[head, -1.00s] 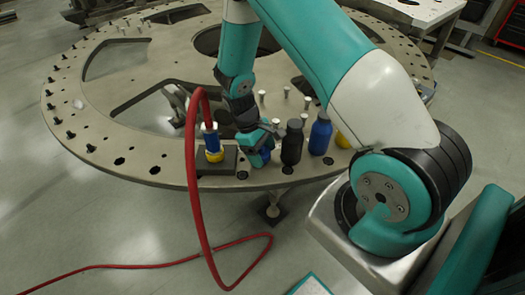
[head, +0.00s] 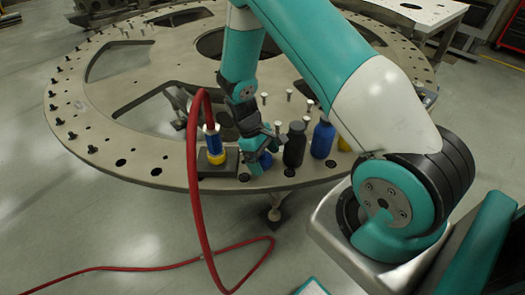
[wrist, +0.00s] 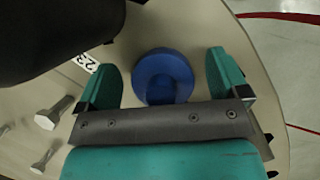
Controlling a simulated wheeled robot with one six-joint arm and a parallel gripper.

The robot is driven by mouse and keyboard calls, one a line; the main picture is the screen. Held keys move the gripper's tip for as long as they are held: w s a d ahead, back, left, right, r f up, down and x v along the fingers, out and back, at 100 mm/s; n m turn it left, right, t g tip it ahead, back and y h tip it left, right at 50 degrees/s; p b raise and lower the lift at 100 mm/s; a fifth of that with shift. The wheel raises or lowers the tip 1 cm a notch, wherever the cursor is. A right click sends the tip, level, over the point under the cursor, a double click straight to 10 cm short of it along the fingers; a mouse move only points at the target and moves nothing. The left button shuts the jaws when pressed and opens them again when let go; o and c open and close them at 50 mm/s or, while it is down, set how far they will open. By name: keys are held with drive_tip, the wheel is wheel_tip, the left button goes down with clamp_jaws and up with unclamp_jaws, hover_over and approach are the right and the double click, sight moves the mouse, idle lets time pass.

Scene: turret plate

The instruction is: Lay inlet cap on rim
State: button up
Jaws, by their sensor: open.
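A round blue cap, seemingly the inlet cap (wrist: 163,76), lies on the grey plate near its front rim in the wrist view. In the head view the blue piece (head: 265,160) shows partly behind my fingers. My gripper (head: 262,143) is just above it, pointing down. In the wrist view my gripper (wrist: 163,85) is open, with one teal finger on each side of the cap and a visible gap on both sides. Whether the cap sits flat on the plate is hard to tell.
A black bottle (head: 294,145) and a blue bottle (head: 322,137) stand just right of my gripper. On the left, a blue and yellow fitting (head: 214,146) with a red hose (head: 193,180) stands on a dark pad. Several bolts (wrist: 52,112) stand on the plate.

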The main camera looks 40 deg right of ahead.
drive_tip(key=w+a+r+t+y+b, duration=0.1)
drive_tip(key=a+r, duration=0.2)
drive_tip(key=r, duration=0.6)
drive_tip(key=w+a+r+t+b, duration=0.1)
drive_tip(key=a+r, duration=0.3)
drive_tip(key=r, duration=0.5)
drive_tip(key=s+a+r+n+y, duration=0.1)
drive_tip(key=s+a+r, duration=0.2)
drive_tip(key=s, duration=0.3)
drive_tip(key=s+a+r+n+t+y, duration=0.1)
drive_tip(key=s+a+r+y, duration=0.1)
drive_tip(key=s+a+r, duration=0.2)
drive_tip(key=s+a+r+n+t+y, duration=0.1)
drive_tip(key=s+a+r, duration=0.3)
drive_tip(key=s, duration=0.5)
drive_tip(key=a+y, duration=0.1)
drive_tip(key=a, duration=0.1)
drive_tip(key=shift+a, duration=0.3)
